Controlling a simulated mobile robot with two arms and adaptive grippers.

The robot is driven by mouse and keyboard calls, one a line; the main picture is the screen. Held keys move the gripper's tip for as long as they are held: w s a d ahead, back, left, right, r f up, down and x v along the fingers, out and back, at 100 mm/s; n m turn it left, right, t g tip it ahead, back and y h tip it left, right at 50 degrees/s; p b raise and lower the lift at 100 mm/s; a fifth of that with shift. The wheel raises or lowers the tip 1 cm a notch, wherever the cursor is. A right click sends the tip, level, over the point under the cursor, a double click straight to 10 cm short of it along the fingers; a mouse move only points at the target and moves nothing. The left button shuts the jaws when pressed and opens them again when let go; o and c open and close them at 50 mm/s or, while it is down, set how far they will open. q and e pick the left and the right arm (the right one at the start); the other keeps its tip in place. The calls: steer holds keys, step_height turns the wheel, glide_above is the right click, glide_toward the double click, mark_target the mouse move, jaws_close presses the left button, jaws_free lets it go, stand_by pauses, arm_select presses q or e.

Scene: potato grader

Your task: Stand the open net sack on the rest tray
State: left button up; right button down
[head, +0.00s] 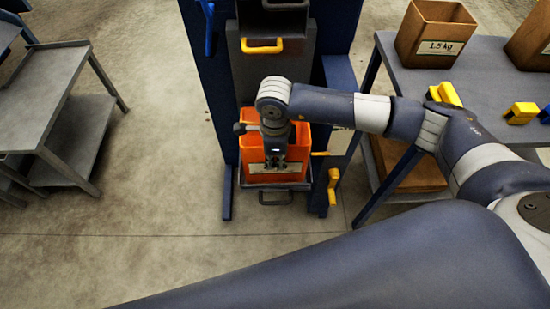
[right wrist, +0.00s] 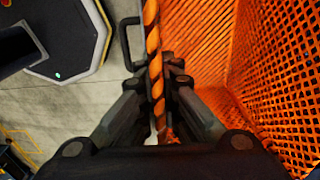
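The orange net sack (head: 259,172) stands upright with its mouth open at the foot of the dark blue machine in the head view. It appears to rest on a dark tray (head: 302,187), though the contact is hard to see. My right gripper (head: 276,168) is over the sack's front edge. In the right wrist view the twisted orange rim of the sack (right wrist: 152,38) runs between the fingertips of my right gripper (right wrist: 157,82), which look closed on it. The mesh wall (right wrist: 270,70) slopes away to the right. My left gripper is out of view.
The machine (head: 210,100) rises behind the sack, with a yellow handle (head: 262,46) above and a yellow lever (head: 333,186) at its right. A grey table (head: 405,75) bears a 1.5 kg box (head: 436,28). A grey cart (head: 50,90) stands left. Floor in front is clear.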

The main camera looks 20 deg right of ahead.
steer(key=shift+f, duration=0.1)
steer(key=c, duration=1.8)
jaws_free()
step_height(320, 180, up, 12)
steer(key=shift+s+r+b, duration=0.1)
steer(key=shift+r+b, duration=0.05)
steer(key=shift+b, duration=0.65)
